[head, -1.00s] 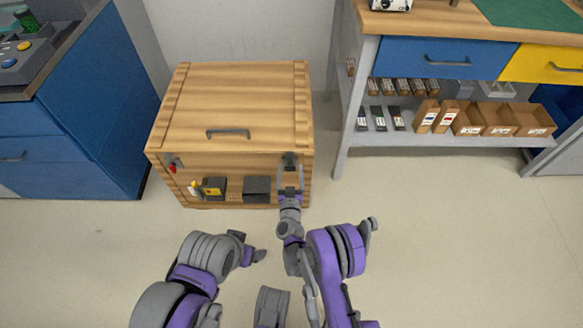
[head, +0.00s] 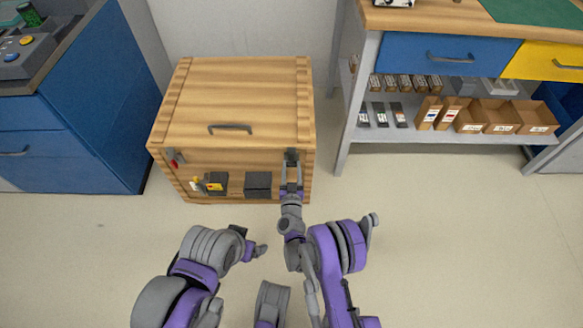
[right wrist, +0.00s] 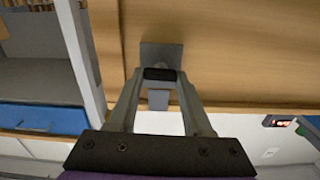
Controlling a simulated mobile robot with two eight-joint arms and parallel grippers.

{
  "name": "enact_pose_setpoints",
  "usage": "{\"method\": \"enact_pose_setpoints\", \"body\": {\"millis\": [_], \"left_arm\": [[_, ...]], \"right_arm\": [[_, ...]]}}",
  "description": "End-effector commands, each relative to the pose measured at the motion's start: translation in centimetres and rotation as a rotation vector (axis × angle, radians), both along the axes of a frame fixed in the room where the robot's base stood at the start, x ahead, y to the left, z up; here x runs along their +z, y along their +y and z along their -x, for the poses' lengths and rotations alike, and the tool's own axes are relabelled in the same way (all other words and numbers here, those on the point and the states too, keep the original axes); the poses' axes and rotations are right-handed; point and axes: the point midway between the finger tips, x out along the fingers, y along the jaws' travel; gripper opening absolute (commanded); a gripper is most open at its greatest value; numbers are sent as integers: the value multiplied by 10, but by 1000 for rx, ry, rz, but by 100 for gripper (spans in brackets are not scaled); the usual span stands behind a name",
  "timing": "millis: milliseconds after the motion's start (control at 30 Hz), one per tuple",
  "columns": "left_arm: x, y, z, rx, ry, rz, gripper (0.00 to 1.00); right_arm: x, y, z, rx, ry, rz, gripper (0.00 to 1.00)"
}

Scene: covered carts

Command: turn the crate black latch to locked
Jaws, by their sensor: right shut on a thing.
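The wooden crate (head: 238,105) stands on the floor against the wall, its lid down. Its black latch (head: 291,155) is at the upper right of the front, partly hidden by my right gripper (head: 291,167). In the right wrist view, the right gripper's fingertips (right wrist: 160,76) are shut on the dark latch knob (right wrist: 160,73), just below a grey plate (right wrist: 160,55) on the wood. I cannot tell the latch's angle clearly. My left gripper (head: 256,250) is low in front of the crate, away from it; its jaws are too small to read.
Blue cabinets (head: 85,110) stand left, a workbench with a shelf (head: 400,138) right. The floor between is clear.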

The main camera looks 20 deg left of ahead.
Motion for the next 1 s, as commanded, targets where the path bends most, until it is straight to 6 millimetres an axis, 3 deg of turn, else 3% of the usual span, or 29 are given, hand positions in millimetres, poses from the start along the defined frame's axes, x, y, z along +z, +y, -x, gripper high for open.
{"method": "enact_pose_setpoints", "body": {"millis": [267, 1000], "left_arm": [[5, 0, 1, 0, 1, 0, 88], [1, 0, 0, 0, 0, 0, 88]], "right_arm": [[1, -1, -1, 0, 46, -161, 0], [-1, -2, -2, 0, 238, -833, 0]]}}
